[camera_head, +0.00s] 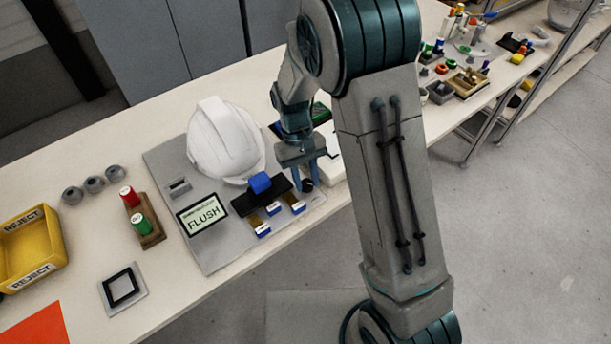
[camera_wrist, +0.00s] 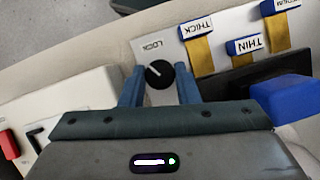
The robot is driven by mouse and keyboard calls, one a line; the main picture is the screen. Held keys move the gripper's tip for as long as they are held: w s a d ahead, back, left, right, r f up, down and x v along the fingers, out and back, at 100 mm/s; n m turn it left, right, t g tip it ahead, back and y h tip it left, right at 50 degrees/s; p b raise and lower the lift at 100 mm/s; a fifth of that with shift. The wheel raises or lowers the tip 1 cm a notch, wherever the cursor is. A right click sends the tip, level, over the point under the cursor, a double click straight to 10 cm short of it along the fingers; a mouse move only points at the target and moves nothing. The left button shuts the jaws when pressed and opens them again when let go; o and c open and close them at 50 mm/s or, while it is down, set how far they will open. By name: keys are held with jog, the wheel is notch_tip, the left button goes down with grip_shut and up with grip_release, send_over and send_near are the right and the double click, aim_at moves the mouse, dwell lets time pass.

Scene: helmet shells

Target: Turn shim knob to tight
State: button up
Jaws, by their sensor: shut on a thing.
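The black knob (camera_wrist: 160,78) with a white pointer line sits on the pale fixture plate (camera_wrist: 222,22). The word LOCK is printed beside it; no word TIGHT is readable. In the wrist view the line points to the upper left. My gripper (camera_wrist: 158,76) has one blue finger on each side of the knob and is shut on it. In the head view my gripper (camera_head: 304,182) reaches down to the knob at the plate's right end. Tags reading THICK (camera_wrist: 196,28) and THIN (camera_wrist: 244,45) hang on yellow strips next to it.
A white helmet shell (camera_head: 224,138) stands on the plate behind a display reading FLUSH (camera_head: 203,209). A blue block on a black bar (camera_head: 261,183) is close to my gripper's left. A yellow reject bin (camera_head: 30,250) stands far left. A white box (camera_head: 330,165) is close on the right.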

jog(key=m+y, duration=0.2)
jog(key=m, duration=0.4)
jog(key=shift+d, duration=0.15)
jog(key=shift+m+y, duration=0.3)
jog(key=o, duration=1)
